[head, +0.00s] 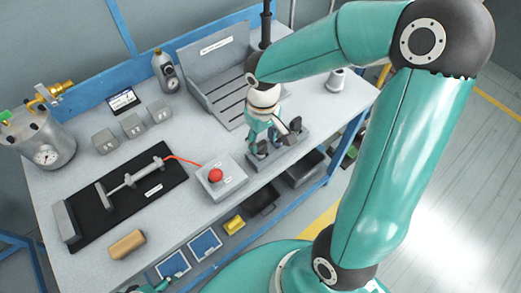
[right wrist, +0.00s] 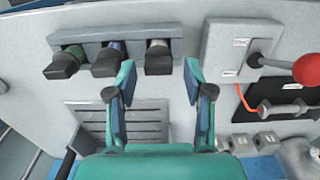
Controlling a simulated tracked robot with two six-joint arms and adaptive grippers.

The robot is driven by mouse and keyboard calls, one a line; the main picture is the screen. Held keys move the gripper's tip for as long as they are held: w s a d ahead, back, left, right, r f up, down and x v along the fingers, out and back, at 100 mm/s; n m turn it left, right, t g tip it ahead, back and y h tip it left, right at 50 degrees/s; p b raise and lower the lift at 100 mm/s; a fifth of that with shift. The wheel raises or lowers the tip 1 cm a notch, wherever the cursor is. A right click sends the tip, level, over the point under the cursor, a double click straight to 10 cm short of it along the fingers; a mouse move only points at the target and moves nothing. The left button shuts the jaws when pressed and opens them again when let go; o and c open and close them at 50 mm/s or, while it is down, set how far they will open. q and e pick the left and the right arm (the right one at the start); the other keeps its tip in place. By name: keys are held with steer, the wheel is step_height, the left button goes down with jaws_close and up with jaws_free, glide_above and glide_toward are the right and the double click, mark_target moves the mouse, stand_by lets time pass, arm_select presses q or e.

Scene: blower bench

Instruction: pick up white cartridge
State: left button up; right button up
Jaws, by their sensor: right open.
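A grey rack (right wrist: 120,32) holds a row of three cartridges with dark ends. The one at the right of the row in the right wrist view has a pale, whitish collar and looks like the white cartridge (right wrist: 158,58). The others have a blue collar (right wrist: 108,60) and a green collar (right wrist: 66,62). My right gripper (right wrist: 160,85) is open and empty, its fingertips either side of the white cartridge's line and a little short of it. In the head view my right gripper (head: 276,138) hangs over the rack (head: 290,152) and partly hides the cartridges. A small teal part at the bottom edge may be my left gripper (head: 152,286).
A grey box with a red knob (head: 215,175) stands close beside the rack. A black mat (head: 85,215) with a metal device, a tan block (head: 127,244) and a gauge vessel (head: 45,140) are further left.

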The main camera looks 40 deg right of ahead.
mark_target(261, 143)
steer(key=shift+w+d+f+p, duration=0.15)
steer(key=shift+w+f, duration=0.1)
steer(key=shift+f, duration=1.25)
steer(key=shift+w+f+p, duration=0.15)
steer(key=shift+w+f, duration=0.1)
steer(key=shift+f, duration=1.25)
steer(key=c, duration=0.9)
steer(key=shift+c, duration=0.2)
steer(key=shift+r, duration=0.15)
